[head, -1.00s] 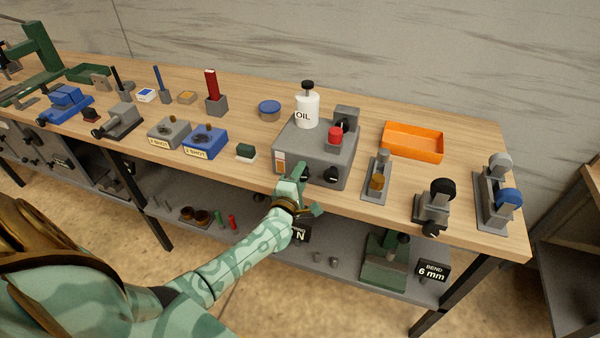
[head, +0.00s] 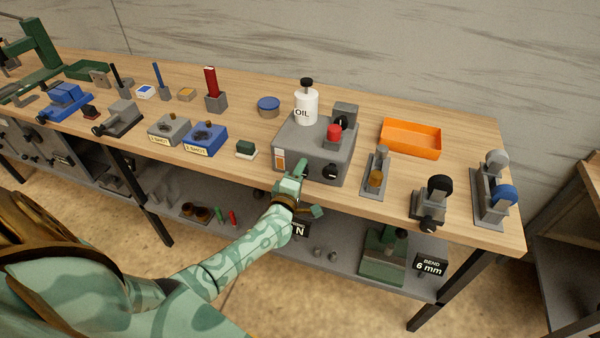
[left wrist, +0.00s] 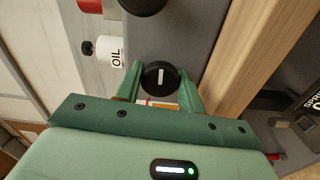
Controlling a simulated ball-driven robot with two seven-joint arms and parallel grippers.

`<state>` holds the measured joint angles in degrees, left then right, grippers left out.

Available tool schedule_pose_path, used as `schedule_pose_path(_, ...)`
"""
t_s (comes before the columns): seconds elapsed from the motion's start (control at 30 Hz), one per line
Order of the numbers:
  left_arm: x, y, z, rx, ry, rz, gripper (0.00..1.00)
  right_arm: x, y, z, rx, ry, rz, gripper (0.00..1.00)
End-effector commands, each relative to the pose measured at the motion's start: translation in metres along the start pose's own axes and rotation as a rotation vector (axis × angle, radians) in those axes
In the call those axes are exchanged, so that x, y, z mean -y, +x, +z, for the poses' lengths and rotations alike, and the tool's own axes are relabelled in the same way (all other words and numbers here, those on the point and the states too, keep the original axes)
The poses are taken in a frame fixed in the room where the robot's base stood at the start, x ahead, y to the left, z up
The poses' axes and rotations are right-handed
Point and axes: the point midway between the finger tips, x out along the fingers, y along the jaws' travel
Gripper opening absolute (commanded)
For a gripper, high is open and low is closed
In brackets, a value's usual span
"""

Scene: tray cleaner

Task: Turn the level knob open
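The level knob (left wrist: 160,78) is a round black knob with a white bar mark on the grey machine box (head: 300,150). In the left wrist view it sits between the two green fingers of my left gripper (left wrist: 160,82). The fingers are spread on either side of it; whether they touch it I cannot tell. In the head view my left gripper (head: 300,175) is at the box's front face and hides this knob. An orange and white level gauge (head: 279,160) is at the box's left corner. My right gripper is not in view.
A second black knob (head: 331,172) is on the same front face. A white oil bottle (head: 306,108) and a red button (head: 334,131) are on top of the box. An orange tray (head: 411,139) lies behind to the right. The bench edge runs just below my gripper.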

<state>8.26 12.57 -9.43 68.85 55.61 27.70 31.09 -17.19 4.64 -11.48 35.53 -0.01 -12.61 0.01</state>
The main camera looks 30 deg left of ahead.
Motion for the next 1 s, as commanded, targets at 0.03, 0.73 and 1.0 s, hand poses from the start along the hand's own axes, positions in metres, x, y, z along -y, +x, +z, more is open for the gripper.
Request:
schedule_pose_path(0.03, 0.002, -0.001, 0.001, 0.001, 0.0, -0.004, 0.52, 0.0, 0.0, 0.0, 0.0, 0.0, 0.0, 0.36)
schedule_pose_path(0.73, 0.0, -0.073, 0.0, 0.002, -0.002, -0.004, 0.59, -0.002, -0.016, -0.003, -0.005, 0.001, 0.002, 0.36)
schedule_pose_path(1.0, 0.001, -0.139, 0.0, 0.002, 0.0, -0.004, 0.59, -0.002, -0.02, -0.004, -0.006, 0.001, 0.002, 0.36)
